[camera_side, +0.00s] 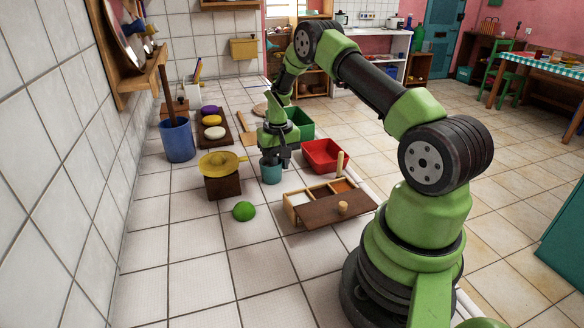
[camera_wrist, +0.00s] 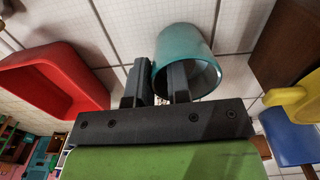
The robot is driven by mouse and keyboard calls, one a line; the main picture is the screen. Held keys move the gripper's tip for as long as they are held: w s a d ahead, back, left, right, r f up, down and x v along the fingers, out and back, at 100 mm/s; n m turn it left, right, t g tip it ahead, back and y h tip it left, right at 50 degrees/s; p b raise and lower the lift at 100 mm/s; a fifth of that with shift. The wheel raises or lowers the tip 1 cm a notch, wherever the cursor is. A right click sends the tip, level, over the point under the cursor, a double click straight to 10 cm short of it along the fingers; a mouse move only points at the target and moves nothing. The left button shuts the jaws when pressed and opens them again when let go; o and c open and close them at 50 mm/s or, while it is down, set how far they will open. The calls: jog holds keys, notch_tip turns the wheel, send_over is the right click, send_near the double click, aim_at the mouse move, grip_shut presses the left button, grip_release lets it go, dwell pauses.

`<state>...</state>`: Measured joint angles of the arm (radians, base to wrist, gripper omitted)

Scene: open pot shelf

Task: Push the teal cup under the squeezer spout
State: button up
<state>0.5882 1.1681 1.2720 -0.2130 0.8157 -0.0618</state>
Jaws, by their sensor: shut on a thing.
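The teal cup (camera_side: 271,173) stands on the tiled surface below my gripper (camera_side: 274,160). In the wrist view the cup (camera_wrist: 192,50) has its open rim facing the camera, and my gripper (camera_wrist: 159,75) is shut on its wall, one finger inside the rim and one outside. The yellow squeezer (camera_side: 222,160) sits on a dark brown wooden block (camera_side: 223,187) to the left of the cup, with a clear gap between. Part of the yellow squeezer also shows at the right edge of the wrist view (camera_wrist: 292,101).
A green dome-shaped piece (camera_side: 244,210) lies in front of the block. A red bin (camera_side: 325,156) and a divided wooden box (camera_side: 328,205) stand right of the cup. A green bin (camera_side: 300,122) is behind, a blue bucket (camera_side: 177,140) at left. Tiles between cup and block are bare.

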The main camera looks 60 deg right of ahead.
aim_at(268, 164)
jog(key=shift+w+a, duration=0.1)
jog(key=shift+a, duration=0.05)
jog(key=shift+w+a, duration=0.9)
jog(key=shift+a, duration=0.1)
jog(key=shift+w+a, duration=0.1)
jog(key=shift+a, duration=0.05)
jog(key=shift+w+a, duration=0.6)
jog(key=shift+a, duration=0.05)
jog(key=shift+o, duration=1.3)
jog(key=shift+r, duration=2.5)
